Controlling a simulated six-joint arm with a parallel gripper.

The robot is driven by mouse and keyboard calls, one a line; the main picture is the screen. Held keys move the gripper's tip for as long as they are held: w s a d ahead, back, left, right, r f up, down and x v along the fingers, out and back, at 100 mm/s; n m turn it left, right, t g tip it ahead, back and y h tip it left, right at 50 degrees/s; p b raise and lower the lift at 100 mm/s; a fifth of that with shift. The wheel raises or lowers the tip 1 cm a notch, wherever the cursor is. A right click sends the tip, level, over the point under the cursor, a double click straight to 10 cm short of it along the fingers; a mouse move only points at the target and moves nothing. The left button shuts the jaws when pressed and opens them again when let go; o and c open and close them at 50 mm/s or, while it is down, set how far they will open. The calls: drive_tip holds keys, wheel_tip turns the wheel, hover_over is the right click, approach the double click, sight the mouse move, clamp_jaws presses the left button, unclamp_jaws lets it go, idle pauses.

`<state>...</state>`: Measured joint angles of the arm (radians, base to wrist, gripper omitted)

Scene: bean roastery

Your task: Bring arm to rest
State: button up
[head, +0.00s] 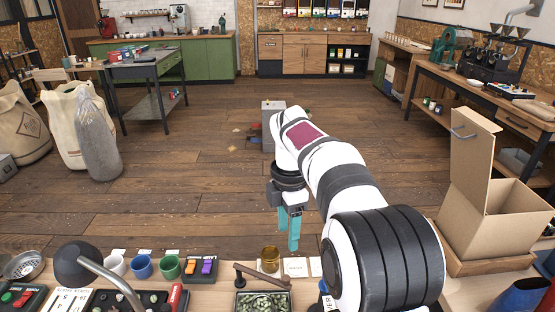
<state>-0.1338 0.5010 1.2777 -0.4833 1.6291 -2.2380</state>
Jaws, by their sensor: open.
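My arm reaches from the lower right towards the middle of the head view. My gripper (289,232) hangs at its end with its teal fingers pointing down. The fingers are open, and no object shows between them. My gripper appears above the far edge of the workbench (215,283), in front of the wooden floor. Its height over the bench is hard to tell. My arm hides part of the bench at the right.
A tray of green beans (263,302), an amber jar (270,259), a blue cup (142,266), a green cup (169,267) and a dark lamp (82,264) crowd the bench. An open cardboard box (497,215) stands at the right. The floor (200,205) beyond is mostly clear.

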drive_tip(key=s+d+f+m+y, duration=0.1)
drive_tip(key=s+f+m, duration=0.1)
drive_tip(key=s+m, duration=1.1)
drive_tip(key=s+d+f+m, duration=0.1)
drive_tip(key=s+m, duration=1.3)
drive_tip(key=s, duration=0.4)
drive_tip(key=shift+s+d+f+y, duration=0.35)
drive_tip(key=shift+s+y, duration=0.05)
